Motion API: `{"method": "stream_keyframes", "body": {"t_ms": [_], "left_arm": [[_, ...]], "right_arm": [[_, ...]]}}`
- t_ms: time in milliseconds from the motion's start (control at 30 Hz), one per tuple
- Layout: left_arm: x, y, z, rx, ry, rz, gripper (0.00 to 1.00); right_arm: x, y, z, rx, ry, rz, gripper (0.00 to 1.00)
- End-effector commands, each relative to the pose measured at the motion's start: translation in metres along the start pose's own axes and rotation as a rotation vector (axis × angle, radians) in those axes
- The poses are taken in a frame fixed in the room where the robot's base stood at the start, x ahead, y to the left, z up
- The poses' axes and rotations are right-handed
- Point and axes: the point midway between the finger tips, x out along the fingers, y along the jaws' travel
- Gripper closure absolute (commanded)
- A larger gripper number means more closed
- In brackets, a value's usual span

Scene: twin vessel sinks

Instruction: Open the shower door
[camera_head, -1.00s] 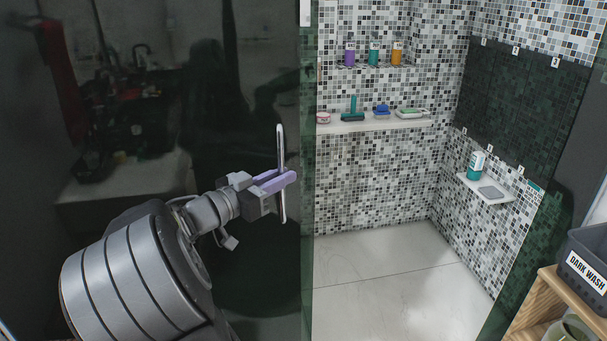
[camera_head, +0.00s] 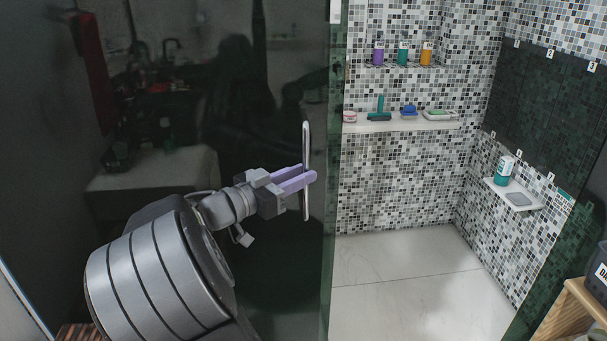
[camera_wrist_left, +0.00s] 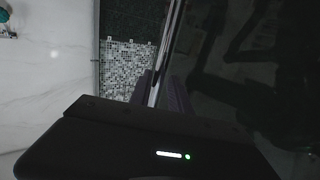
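The shower door (camera_head: 250,100) is a dark, reflective glass panel filling the left half of the head view. Its upright metal bar handle (camera_head: 306,140) is near the door's right edge, and the handle also shows in the left wrist view (camera_wrist_left: 165,50). My left gripper (camera_head: 308,177) is at the handle's middle, with its purple fingers closed on the bar, one on each side. The wrist view shows the purple fingers (camera_wrist_left: 178,98) beside the bar, partly hidden by the gripper body. My right gripper is not in view.
Right of the door edge, the tiled shower is visible through an opening with a clear pale floor (camera_head: 410,285). A ledge (camera_head: 400,125) and a corner shelf (camera_head: 515,195) hold toiletries. A wooden stand (camera_head: 570,310) with a dark bin (camera_head: 598,272) is at lower right.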

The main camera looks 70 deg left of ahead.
Motion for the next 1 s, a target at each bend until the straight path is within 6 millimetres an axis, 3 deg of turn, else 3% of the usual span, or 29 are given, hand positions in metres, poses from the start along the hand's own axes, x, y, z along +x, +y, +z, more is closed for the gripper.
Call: {"method": "stream_keyframes", "body": {"t_ms": [200, 400, 1000], "left_arm": [[-0.037, -0.001, 0.001, 0.000, 0.002, -0.005, 0.77], [-0.061, -0.001, 0.000, 0.000, 0.001, -0.003, 0.77], [-0.065, -0.001, 0.000, -0.001, 0.001, -0.001, 0.77]], "right_arm": [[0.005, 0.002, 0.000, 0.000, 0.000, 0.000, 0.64], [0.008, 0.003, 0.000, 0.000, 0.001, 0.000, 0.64], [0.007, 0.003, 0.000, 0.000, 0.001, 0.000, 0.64]]}}
